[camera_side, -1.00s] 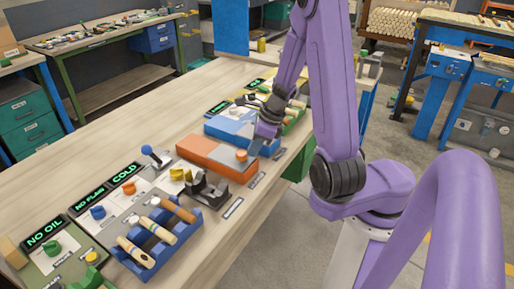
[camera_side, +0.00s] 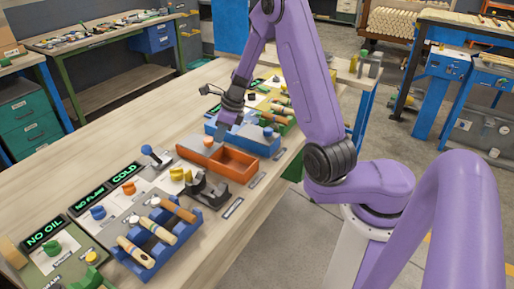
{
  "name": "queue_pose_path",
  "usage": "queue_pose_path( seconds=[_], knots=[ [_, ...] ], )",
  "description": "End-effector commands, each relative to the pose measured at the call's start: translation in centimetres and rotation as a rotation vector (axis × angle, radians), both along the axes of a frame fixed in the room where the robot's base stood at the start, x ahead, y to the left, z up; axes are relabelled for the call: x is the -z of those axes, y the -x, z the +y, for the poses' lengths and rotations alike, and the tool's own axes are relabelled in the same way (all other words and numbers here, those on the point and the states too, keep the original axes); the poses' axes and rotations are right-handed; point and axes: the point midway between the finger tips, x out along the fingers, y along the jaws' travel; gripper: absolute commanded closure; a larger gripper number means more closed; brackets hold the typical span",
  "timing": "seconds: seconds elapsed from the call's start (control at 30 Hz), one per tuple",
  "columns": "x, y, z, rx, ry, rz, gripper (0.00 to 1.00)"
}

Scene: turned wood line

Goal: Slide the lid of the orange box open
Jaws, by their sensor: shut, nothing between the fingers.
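The orange box (camera_side: 240,177) stands on the bench in the middle of the side view. Its right part is open and shows an empty-looking orange compartment (camera_side: 235,161). The lid (camera_side: 190,152) lies toward the left end, with its small round knob (camera_side: 208,142) near the middle of the box. My gripper (camera_side: 221,130) points down just behind and to the right of the knob, with its fingers shut and empty. Whether a fingertip touches the knob or lid I cannot tell.
In front are a dark clamp-like holder (camera_side: 207,188), a blue rack (camera_side: 150,245) of wooden handles, and a panel with a blue-knobbed lever (camera_side: 147,150).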

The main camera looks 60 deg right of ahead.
Motion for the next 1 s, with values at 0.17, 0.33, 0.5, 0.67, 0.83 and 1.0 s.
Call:
queue_pose_path(
  seconds=[0.17, 0.33, 0.5, 0.67, 0.83, 1.0],
  knots=[
    [0.0, -0.2, 0.1, -0.001, -0.002, 0.002, 1.00],
    [0.0, -0.2, 0.1, -0.002, -0.002, 0.002, 1.00],
    [0.0, 0.2, -0.1, -0.001, -0.001, 0.002, 1.00],
    [0.0, 2.0, -1.1, 0.004, -0.002, 0.002, 1.00],
    [-1.3, 3.7, -2.1, -0.001, 0.001, -0.005, 1.00],
    [-3.8, 4.6, -2.6, 0.000, 0.001, -0.004, 1.00]
  ],
)
